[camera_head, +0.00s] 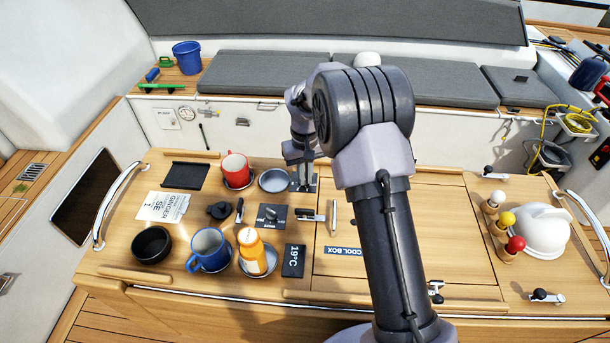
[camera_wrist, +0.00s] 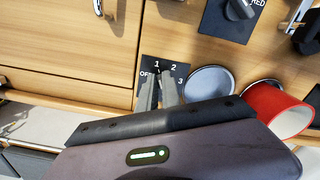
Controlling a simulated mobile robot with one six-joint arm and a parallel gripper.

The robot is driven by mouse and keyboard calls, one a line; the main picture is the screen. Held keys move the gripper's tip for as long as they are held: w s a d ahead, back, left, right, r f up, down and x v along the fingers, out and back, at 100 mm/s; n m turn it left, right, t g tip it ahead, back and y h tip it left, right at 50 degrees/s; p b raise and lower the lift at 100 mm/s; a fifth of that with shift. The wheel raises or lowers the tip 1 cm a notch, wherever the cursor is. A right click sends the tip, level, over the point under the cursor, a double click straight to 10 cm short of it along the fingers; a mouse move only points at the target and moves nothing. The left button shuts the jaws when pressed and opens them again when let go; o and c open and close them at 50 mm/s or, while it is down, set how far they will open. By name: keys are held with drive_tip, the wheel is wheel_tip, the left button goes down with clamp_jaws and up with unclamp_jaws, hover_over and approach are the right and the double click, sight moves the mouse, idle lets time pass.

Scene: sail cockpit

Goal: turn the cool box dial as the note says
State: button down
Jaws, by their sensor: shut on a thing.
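In the wrist view, a dark dial plate (camera_wrist: 182,69) is marked OFF, 1, 2 and 3. My gripper (camera_wrist: 160,88) is down on this plate, its fingers shut on the knob; they hide most of it, so I cannot tell where it points. In the head view, the plate (camera_head: 305,187) shows at the back of the table under my gripper (camera_head: 303,170). A white note (camera_head: 163,207) lies at the table's left; its print is only partly legible, with a "1" on it. The COOL BOX label (camera_head: 344,250) is on the wooden lid.
A second dial (camera_head: 271,214) sits nearer the front; it shows in the wrist view (camera_wrist: 238,8). A red mug (camera_head: 236,168) and a metal dish (camera_head: 274,181) stand left of my gripper.

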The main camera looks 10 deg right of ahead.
drive_tip(key=c, duration=1.5)
unclamp_jaws()
drive_tip(key=shift+c, duration=0.2)
drive_tip(key=shift+r, duration=0.1)
wheel_tip(320, 180, up, 17)
drive_tip(key=p, duration=0.4)
drive_tip(key=shift+r+p, duration=0.15)
drive_tip(key=shift+p, duration=0.15)
